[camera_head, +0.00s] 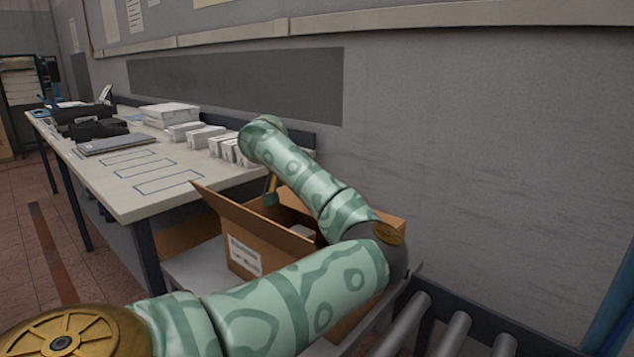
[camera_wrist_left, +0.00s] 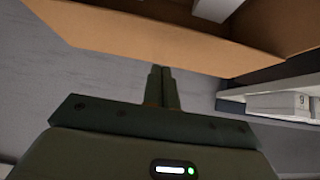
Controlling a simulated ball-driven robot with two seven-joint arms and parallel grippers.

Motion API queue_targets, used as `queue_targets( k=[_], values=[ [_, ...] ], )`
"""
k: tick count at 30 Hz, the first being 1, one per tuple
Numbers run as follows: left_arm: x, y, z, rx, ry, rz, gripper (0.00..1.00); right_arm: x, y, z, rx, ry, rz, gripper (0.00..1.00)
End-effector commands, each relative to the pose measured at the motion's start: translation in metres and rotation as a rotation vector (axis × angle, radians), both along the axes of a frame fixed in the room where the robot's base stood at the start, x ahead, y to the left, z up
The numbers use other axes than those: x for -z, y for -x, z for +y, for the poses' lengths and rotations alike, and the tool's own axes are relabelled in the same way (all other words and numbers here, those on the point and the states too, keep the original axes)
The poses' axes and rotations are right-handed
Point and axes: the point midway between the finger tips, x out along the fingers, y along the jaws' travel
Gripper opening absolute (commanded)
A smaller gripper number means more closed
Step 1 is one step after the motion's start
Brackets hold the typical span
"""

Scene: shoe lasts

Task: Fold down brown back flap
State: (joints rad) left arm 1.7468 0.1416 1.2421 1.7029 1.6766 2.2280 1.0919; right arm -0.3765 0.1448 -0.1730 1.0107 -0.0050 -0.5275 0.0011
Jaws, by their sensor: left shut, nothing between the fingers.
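An open brown cardboard box (camera_head: 240,229) with a white label stands on a grey surface between the table and the rollers. A brown flap (camera_head: 222,205) slants up and outward along its near left side. More brown cardboard shows behind my elbow at right; my arm hides much of the box, so I cannot tell which part is the back flap. My left gripper (camera_head: 271,190) hangs below my wrist at the box's far side. In the left wrist view its fingers (camera_wrist_left: 162,86) are together and empty, close to the edge of a brown flap (camera_wrist_left: 165,40); contact is unclear. My right gripper is out of view.
A pale table (camera_head: 120,178) at left carries several white boxes (camera_head: 170,114), dark items and a grey flat case (camera_head: 117,144). Metal rollers (camera_head: 455,335) lie at lower right. A grey wall (camera_head: 480,130) rises behind the box.

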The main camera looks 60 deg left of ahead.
Motion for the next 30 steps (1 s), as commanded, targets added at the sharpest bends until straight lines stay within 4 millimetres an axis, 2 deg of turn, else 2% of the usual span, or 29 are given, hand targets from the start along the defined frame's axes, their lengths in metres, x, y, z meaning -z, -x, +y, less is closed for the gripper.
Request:
queue_targets(
  k=[11,30],
  values=[
    [0.013,0.006,-0.002,0.000,0.001,0.000,0.00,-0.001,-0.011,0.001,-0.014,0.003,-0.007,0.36],
    [0.017,0.001,-0.001,-0.001,0.001,0.002,0.00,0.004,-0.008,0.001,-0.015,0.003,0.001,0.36]
  ],
)
